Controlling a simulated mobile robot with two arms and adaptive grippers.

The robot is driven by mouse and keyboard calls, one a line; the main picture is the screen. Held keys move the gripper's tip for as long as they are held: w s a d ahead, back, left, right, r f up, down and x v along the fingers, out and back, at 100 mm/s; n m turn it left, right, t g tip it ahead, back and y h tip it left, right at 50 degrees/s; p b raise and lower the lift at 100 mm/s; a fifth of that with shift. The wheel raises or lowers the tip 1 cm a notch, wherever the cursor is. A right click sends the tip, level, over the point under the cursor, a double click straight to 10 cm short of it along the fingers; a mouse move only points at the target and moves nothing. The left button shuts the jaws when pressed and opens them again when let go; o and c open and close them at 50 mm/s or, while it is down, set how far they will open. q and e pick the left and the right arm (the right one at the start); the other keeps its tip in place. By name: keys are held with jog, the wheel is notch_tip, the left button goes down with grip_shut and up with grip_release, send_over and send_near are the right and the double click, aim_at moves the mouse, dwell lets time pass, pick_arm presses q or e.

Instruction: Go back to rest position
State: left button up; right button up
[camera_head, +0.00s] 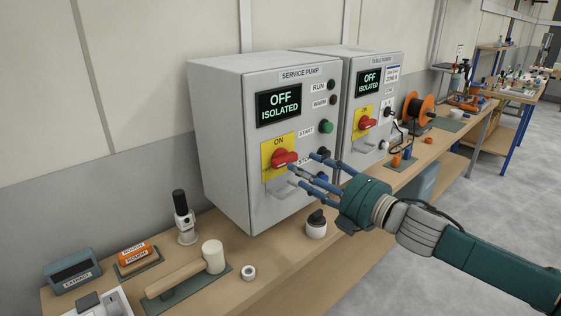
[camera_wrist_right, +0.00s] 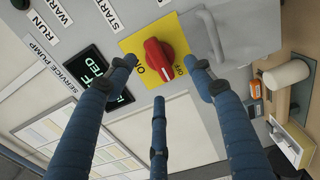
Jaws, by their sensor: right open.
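My right gripper (camera_head: 318,178) is in front of the service pump panel (camera_head: 222,150), its blue fingers spread beside the red rotary switch (camera_head: 284,158) on a yellow plate. The right wrist view shows the red switch (camera_wrist_right: 158,60) between the open fingers (camera_wrist_right: 160,85), with a visible gap on both sides and nothing held. The panel's display (camera_head: 278,103) reads "OFF ISOLATED". My left gripper does not show in either view.
A second panel (camera_head: 350,78), also reading "OFF ISOLATED", stands to the right. The workbench (camera_head: 225,290) bears a mallet (camera_head: 190,272), a black-handled tool (camera_head: 184,218), a round knob (camera_head: 316,224) and an orange reel (camera_head: 418,110). Open floor (camera_head: 440,270) lies at the right.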

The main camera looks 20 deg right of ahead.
jog(key=s+a+f+m+g+h, duration=0.1)
jog(key=s+f+m+h, duration=0.2)
jog(key=f, duration=0.5)
jog(key=s+a+f+m+g, duration=0.1)
jog(key=s+f+m+g, duration=0.2)
jog(key=f, duration=0.4)
jog(key=s+a+f+m+h, duration=0.25)
jog(key=f+m, duration=0.25)
jog(key=f, duration=0.3)
jog(key=s+a+f+m+g, duration=0.1)
jog(key=s+f+m+g, duration=0.3)
jog(key=s, duration=0.5)
jog(key=s+a+f+m+g+h, duration=0.1)
jog(key=s+f+m+g, duration=0.15)
jog(key=s+f, duration=0.5)
jog(key=s+a+f+m+g, duration=0.1)
jog(key=s+f+m+g, duration=0.25)
jog(key=s, duration=0.65)
notch_tip(320, 180, down, 26)
jog(key=s, duration=0.2)
jog(key=s+d+f, duration=0.1)
jog(key=s+f, duration=0.7)
jog(key=s+d+f+g, duration=0.1)
jog(key=s+d+f, duration=0.1)
jog(key=s+f, duration=0.6)
jog(key=shift+s+d+f+n+g, duration=0.15)
jog(key=shift+s+d+n+g, duration=0.15)
jog(key=shift+s, duration=0.05)
